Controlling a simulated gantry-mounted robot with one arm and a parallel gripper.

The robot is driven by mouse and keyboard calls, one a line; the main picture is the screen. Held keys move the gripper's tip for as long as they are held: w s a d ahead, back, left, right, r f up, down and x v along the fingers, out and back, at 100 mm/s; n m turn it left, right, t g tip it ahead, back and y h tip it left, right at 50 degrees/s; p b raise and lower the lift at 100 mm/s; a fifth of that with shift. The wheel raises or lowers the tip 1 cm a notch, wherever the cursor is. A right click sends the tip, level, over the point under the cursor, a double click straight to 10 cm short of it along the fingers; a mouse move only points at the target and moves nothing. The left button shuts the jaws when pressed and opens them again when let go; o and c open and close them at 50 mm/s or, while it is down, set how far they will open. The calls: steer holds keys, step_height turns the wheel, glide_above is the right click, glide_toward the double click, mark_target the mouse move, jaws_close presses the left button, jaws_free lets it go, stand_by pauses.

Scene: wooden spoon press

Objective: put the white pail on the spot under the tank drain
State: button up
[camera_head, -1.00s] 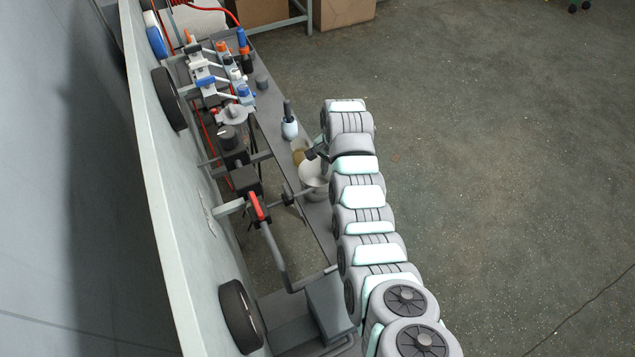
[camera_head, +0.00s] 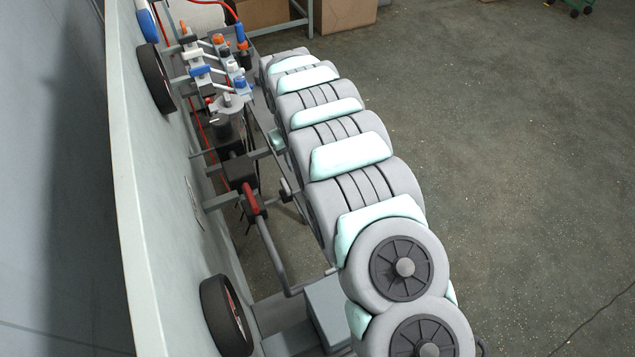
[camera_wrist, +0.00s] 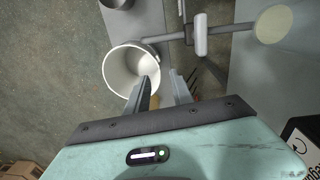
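The white pail (camera_wrist: 118,76) shows in the wrist view, upright, with its open mouth toward the camera. My gripper (camera_wrist: 163,84) has its two fingers spread apart. The left finger overlaps the pail's mouth and the right finger lies outside its right edge, so the near-right rim lies between them. I cannot tell whether either finger touches the pail. In the head view my arm hides both the pail and the gripper. A pipe with a red valve handle (camera_head: 250,198) is left of my arm there. I cannot make out the spot under the drain.
In the wrist view a grey pipe with a white fitting (camera_wrist: 201,34) runs right of the pail. A dark cylinder (camera_wrist: 118,3) stands beyond the pail. In the head view, fittings with blue levers (camera_head: 201,71) stand at the upper left.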

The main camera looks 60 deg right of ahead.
steer(key=shift+s+d+f+b, duration=0.15)
steer(key=shift+f+b, duration=0.15)
steer(key=shift+f, duration=1.5)
steer(key=shift+s+d+f+b, duration=0.1)
steer(key=shift+s+f+b, duration=0.15)
steer(key=shift+f, duration=1.55)
steer(key=shift+s+d+f+b, duration=0.1)
steer(key=shift+f+b, duration=0.25)
steer(key=shift+f, duration=1.45)
steer(key=shift+c, duration=0.2)
jaws_close()
